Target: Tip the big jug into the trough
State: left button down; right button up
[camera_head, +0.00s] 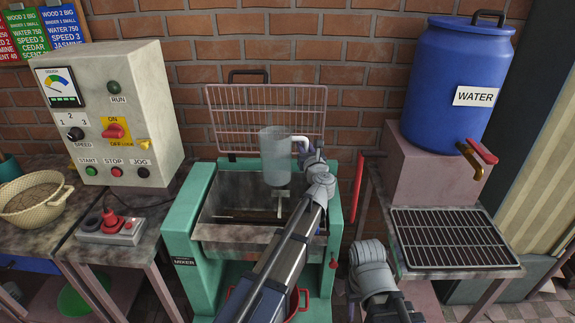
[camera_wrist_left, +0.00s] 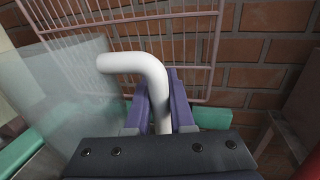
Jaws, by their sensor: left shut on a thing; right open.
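The big jug (camera_head: 275,165) is translucent with a white handle (camera_head: 300,142). It hangs about upright over the metal trough (camera_head: 222,233) of the green mixer. What it holds is hard to tell. My left gripper (camera_head: 312,155) is shut on the handle, on the jug's right side. In the left wrist view the handle (camera_wrist_left: 135,62) passes between the gripper's purple fingers (camera_wrist_left: 161,105), and the jug's cloudy wall (camera_wrist_left: 65,95) fills the left. My right gripper (camera_head: 369,256) is at the lower middle right, empty and apart from the jug; its fingertips are hard to make out.
A pink wire guard (camera_head: 265,105) stands up behind the trough. A control box (camera_head: 112,110) stands left, with a red plug on a socket block (camera_head: 110,228) before it. A blue water barrel (camera_head: 460,85) with a tap (camera_head: 473,155) stands right, above a black grate (camera_head: 452,238).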

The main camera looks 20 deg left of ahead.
notch_tip(320, 180, up, 5)
jog(key=p, duration=0.5)
jog(key=shift+f, duration=0.1)
